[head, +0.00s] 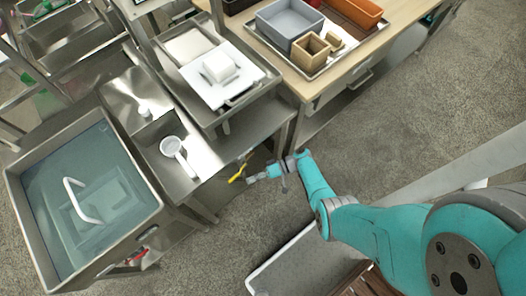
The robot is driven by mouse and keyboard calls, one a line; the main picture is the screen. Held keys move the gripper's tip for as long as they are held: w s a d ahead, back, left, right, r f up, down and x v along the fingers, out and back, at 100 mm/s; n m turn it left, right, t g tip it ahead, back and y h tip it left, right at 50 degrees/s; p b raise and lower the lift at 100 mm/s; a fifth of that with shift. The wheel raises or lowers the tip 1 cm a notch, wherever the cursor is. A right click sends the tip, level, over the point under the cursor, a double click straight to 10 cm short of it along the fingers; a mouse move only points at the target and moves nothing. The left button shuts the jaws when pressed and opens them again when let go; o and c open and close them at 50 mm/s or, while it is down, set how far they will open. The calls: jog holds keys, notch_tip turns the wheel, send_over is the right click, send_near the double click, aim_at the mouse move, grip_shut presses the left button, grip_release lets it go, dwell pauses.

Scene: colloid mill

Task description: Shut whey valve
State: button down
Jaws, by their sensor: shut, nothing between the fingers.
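A small yellow lever (238,173) shows by the right edge of the steel bench, low beside its legs. It looks like a valve handle, perhaps the whey valve; no label is readable. My gripper (251,179) is at the end of the teal arm, just right of the yellow lever. It is shut and empty. Whether its fingertips touch the lever, I cannot tell. The valve body behind the lever is too small to make out.
A steel vat (158,212) of bluish liquid stands at left. A white ladle (177,151) lies on the steel bench (240,130). A wooden table (285,75) holds trays and boxes at the top. A pale tray (290,262) is below my arm. Open floor lies right.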

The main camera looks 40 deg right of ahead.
jog(key=shift+s+d+f, duration=0.3)
jog(key=shift+d, duration=0.4)
jog(key=shift+s+d+f, duration=0.25)
jog(key=shift+d+f, duration=0.05)
jog(key=shift+d, duration=0.45)
jog(key=shift+s+d+f, duration=0.3)
jog(key=shift+d, duration=0.4)
jog(key=s+a+f+g+h, duration=0.2)
jog(key=s+a+f+h, duration=0.3)
jog(key=s+a+f, duration=0.45)
jog(key=s+d+r+m+t+h, duration=0.15)
jog(key=s+h, duration=0.45)
jog(key=s, duration=0.6)
jog(key=s+d+r+n+t+h, duration=0.1)
jog(key=r+t, duration=0.4)
jog(key=r, duration=1.9)
jog(key=s+d+r+n+t+h, duration=0.1)
jog(key=r+t, duration=0.4)
jog(key=r, duration=2)
jog(key=shift+s+d+r+h, duration=0.25)
jog(key=shift+s+d+h, duration=0.45)
jog(key=shift+s+d, duration=0.2)
